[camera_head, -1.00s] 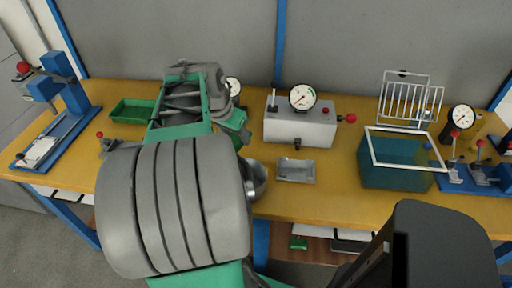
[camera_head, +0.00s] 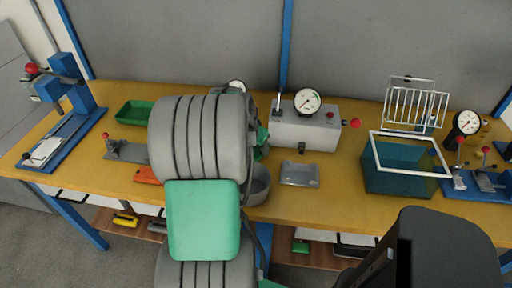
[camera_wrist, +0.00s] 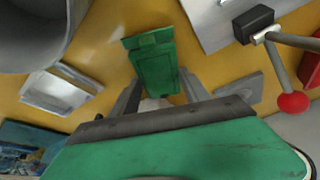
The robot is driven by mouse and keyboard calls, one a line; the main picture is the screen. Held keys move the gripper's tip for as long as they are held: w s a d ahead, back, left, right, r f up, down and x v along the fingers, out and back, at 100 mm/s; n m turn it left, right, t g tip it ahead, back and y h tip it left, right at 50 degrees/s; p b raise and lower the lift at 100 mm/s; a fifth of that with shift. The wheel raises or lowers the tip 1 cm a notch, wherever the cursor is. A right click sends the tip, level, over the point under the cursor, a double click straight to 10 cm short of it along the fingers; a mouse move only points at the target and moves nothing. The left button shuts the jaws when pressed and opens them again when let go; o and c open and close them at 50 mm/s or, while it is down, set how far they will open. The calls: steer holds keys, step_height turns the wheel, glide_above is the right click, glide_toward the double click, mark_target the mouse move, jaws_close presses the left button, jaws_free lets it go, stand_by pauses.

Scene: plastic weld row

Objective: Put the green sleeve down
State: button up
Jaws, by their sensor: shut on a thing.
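The green sleeve (camera_wrist: 153,66) shows in the wrist view as a green block-like piece with a raised band at its far end. My gripper (camera_wrist: 158,102) is shut on it, one dark finger at each side of its near end. The yellow bench top shows around the sleeve. I cannot tell whether the sleeve touches it. In the head view my own arm covers most of the gripper and the sleeve; only a bit of green shows at the arm's right edge.
A white gauge box (camera_head: 303,128) is behind. A teal tank (camera_head: 400,182) stands right. A green tray (camera_head: 134,112) and a red-knobbed clamp (camera_head: 125,150) are left. Bench front between tray and tank is clear.

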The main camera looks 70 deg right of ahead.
steer(key=o, duration=1.4)
